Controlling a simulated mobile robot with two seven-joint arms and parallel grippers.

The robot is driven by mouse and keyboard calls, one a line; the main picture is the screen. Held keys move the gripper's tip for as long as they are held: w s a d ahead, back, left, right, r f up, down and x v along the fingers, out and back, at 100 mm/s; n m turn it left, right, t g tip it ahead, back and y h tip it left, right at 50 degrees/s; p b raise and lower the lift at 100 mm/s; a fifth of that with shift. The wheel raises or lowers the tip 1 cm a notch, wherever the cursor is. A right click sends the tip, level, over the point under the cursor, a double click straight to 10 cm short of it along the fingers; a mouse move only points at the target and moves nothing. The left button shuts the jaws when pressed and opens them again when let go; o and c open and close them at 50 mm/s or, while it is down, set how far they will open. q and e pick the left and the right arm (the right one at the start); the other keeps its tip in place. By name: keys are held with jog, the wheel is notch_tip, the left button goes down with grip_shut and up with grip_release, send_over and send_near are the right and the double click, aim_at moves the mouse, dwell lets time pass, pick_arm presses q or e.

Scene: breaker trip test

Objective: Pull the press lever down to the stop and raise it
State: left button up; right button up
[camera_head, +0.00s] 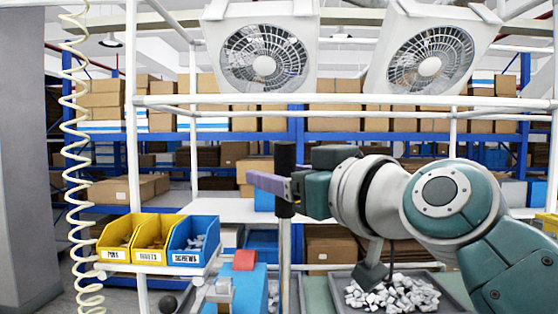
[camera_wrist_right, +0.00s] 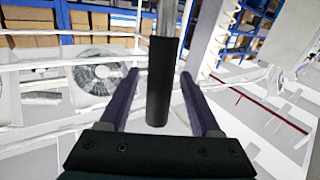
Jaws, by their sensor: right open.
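The press lever stands upright in the head view, with a black grip (camera_head: 285,157) on top of a grey metal rod (camera_head: 285,245). My right gripper (camera_head: 264,182) comes in from the right at the height of the grip's lower part. In the right wrist view the black grip (camera_wrist_right: 164,85) stands between the two spread purple fingers, with a gap visible on both sides. The right gripper is open and not closed on it. The lever's lower end is hard to make out in the head view. My left gripper is not in view.
Yellow bins (camera_head: 152,238) and a blue bin (camera_head: 193,240) stand on a rack at left. A grey tray of white pieces (camera_head: 393,293) lies below my right arm. A blue block (camera_head: 250,290) with a red part (camera_head: 244,260) stands left of the lever. A coiled hose (camera_head: 72,150) hangs at far left.

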jog(key=shift+x, duration=1.1)
grip_shut()
dwell(0.8)
